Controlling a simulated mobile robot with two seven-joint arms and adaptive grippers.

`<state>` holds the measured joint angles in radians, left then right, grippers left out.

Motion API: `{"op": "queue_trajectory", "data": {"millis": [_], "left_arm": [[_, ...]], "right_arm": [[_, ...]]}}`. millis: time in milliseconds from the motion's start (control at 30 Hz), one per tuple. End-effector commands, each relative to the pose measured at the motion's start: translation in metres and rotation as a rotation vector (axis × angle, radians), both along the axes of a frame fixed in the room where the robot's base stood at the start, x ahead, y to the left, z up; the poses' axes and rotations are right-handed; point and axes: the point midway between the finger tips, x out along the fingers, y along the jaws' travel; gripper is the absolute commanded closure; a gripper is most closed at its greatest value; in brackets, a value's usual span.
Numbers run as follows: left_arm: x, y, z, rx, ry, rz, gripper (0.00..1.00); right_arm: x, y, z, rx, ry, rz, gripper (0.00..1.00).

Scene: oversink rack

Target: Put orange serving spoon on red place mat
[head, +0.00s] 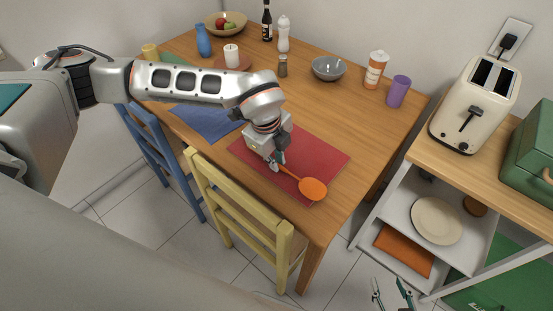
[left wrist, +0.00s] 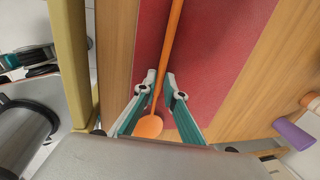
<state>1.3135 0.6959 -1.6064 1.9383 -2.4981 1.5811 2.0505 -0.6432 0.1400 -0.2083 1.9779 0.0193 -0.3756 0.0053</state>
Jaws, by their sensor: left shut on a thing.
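The orange serving spoon (head: 313,188) is over the red place mat (head: 327,157), its bowl near the mat's front right edge. In the left wrist view its handle (left wrist: 174,30) runs across the mat (left wrist: 215,45), and its bowl (left wrist: 149,127) shows beyond the fingers. My left gripper (head: 277,163) is shut on the spoon's handle, low over the mat; the fingertips (left wrist: 161,82) flank it. I cannot tell whether the spoon touches the mat. My right gripper (head: 390,290) is open and empty at the bottom edge, away from the table.
A yellow chair (head: 235,195) stands against the table's front edge, beside a blue chair (head: 160,150). A blue mat (head: 208,122) lies left of the red one. A grey bowl (head: 328,69), orange-and-white jar (head: 376,70) and purple cup (head: 398,91) stand farther back.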

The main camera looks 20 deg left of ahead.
Motion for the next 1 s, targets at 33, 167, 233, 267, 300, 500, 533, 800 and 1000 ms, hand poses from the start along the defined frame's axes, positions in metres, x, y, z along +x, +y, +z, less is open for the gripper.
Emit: {"op": "queue_trajectory", "data": {"millis": [33,167,233,267,300,500,533,800,1000], "left_arm": [[0.0,0.0,-0.001,0.0,0.0,0.0,1.0],[0.0,0.0,-0.002,0.0,0.0,0.0,0.73],[0.0,0.0,-0.002,0.0,0.0,0.0,0.73],[0.0,0.0,-0.002,0.0,0.0,0.0,0.73],[0.0,0.0,-0.002,0.0,0.0,-0.001,0.73],[0.0,0.0,0.0,0.0,0.0,-0.001,0.73],[0.0,0.0,0.001,0.0,-0.001,-0.001,0.73],[-0.005,0.002,0.039,-0.002,-0.005,-0.001,0.73],[-0.013,0.005,0.08,0.0,-0.005,-0.002,0.73]], "right_arm": [[0.0,0.0,0.0,0.0,0.0,0.0,0.6],[0.0,0.0,0.0,0.0,0.0,0.0,0.6],[0.0,0.0,0.0,-0.001,0.0,-0.001,0.6],[0.0,0.0,0.0,-0.001,0.0,-0.001,0.6],[0.0,0.0,0.0,0.0,-0.001,-0.001,0.6],[0.001,0.0,0.001,0.0,-0.002,-0.001,0.6],[0.001,0.0,0.001,0.0,-0.002,-0.001,0.6],[0.002,0.0,0.005,0.004,-0.006,-0.002,0.6],[0.002,0.001,0.006,0.007,-0.005,-0.001,0.6]]}}
